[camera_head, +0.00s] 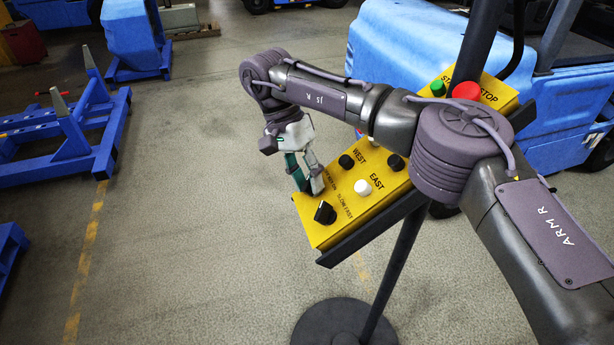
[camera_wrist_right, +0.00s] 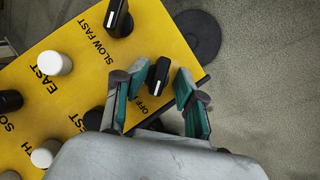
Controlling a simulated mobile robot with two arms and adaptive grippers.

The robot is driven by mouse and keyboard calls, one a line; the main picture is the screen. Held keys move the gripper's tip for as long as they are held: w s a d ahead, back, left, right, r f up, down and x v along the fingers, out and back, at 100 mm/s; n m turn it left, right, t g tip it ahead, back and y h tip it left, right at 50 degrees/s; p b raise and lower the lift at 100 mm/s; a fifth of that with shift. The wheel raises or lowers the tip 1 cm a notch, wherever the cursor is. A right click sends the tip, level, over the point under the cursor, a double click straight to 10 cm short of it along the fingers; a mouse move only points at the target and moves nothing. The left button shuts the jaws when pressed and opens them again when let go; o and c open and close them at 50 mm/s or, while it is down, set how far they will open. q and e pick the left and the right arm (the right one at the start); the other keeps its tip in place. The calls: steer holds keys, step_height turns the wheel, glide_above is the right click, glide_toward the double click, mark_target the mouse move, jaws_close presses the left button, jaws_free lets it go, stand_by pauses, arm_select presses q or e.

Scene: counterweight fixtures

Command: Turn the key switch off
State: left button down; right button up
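The yellow control panel (camera_head: 376,206) stands on a dark post, and it also fills the left of the right wrist view (camera_wrist_right: 62,28). The key switch (camera_wrist_right: 158,77) is a black knob with a white mark, beside a partly covered label reading "OFF", near the panel's edge. My right gripper (camera_head: 307,184) reaches down to that end of the panel and hides the switch in the head view. In the right wrist view its green-padded fingers (camera_wrist_right: 152,88) are apart, one on each side of the knob, with a gap showing. My left gripper is not in view.
A black "SLOW FAST" selector (camera_head: 325,212) sits close to the right gripper. White (camera_head: 363,187) and black (camera_head: 346,161) buttons, a green button (camera_head: 438,88) and a red stop button (camera_head: 466,91) share the panel. A blue vehicle (camera_head: 400,45) stands behind.

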steer(key=shift+w+d, duration=0.15)
steer(key=shift+r, duration=0.15)
steer(key=v, duration=0.7)
steer(key=shift+r, duration=0.1)
stand_by(0.4)
